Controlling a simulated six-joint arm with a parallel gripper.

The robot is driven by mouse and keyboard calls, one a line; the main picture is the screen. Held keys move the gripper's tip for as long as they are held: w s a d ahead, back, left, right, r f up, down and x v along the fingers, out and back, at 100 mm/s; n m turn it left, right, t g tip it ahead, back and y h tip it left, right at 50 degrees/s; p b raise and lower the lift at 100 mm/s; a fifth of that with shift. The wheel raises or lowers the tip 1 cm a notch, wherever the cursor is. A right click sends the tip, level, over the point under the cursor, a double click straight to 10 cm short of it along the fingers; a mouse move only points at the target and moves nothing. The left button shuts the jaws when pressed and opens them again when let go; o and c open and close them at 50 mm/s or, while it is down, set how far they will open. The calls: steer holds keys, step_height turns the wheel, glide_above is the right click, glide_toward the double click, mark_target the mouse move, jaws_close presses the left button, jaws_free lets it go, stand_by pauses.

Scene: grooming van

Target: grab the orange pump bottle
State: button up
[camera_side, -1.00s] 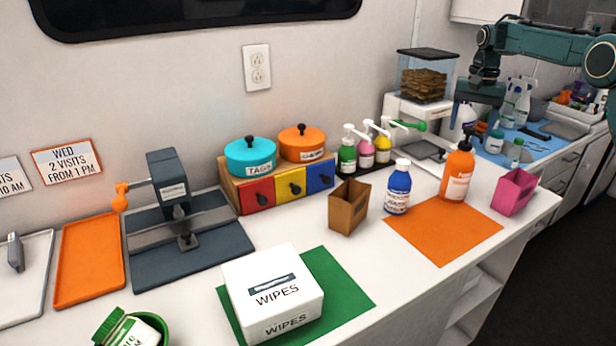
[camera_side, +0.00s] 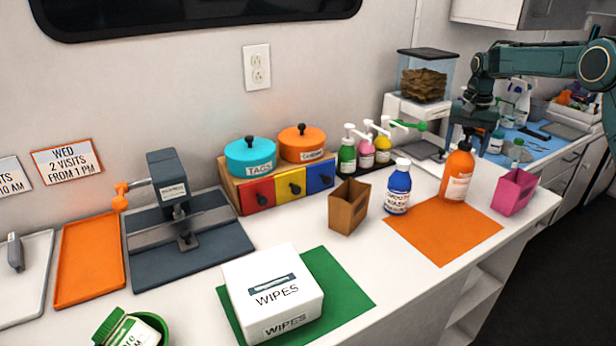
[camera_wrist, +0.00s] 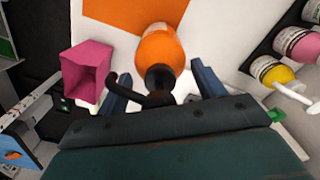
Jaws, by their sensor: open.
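The orange pump bottle (camera_side: 458,174) stands upright at the back edge of the orange mat (camera_side: 441,238), with a black pump top and a white label. My gripper (camera_side: 468,128) is at the height of the pump top, close to the bottle. In the wrist view, the orange pump bottle (camera_wrist: 160,52) is seen from above, its black pump head and bent nozzle pointing left. My gripper (camera_wrist: 158,80) is open, with one dark blue finger on each side of the bottle. Whether either finger touches it I cannot tell.
A blue bottle (camera_side: 398,188) stands left of the orange bottle. A pink open box (camera_side: 513,192) is just right of it, close to one finger in the wrist view. Several small pump bottles (camera_side: 365,150) and a treat dispenser (camera_side: 424,80) stand behind.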

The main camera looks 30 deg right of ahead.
stand_by(0.4)
jaws_close()
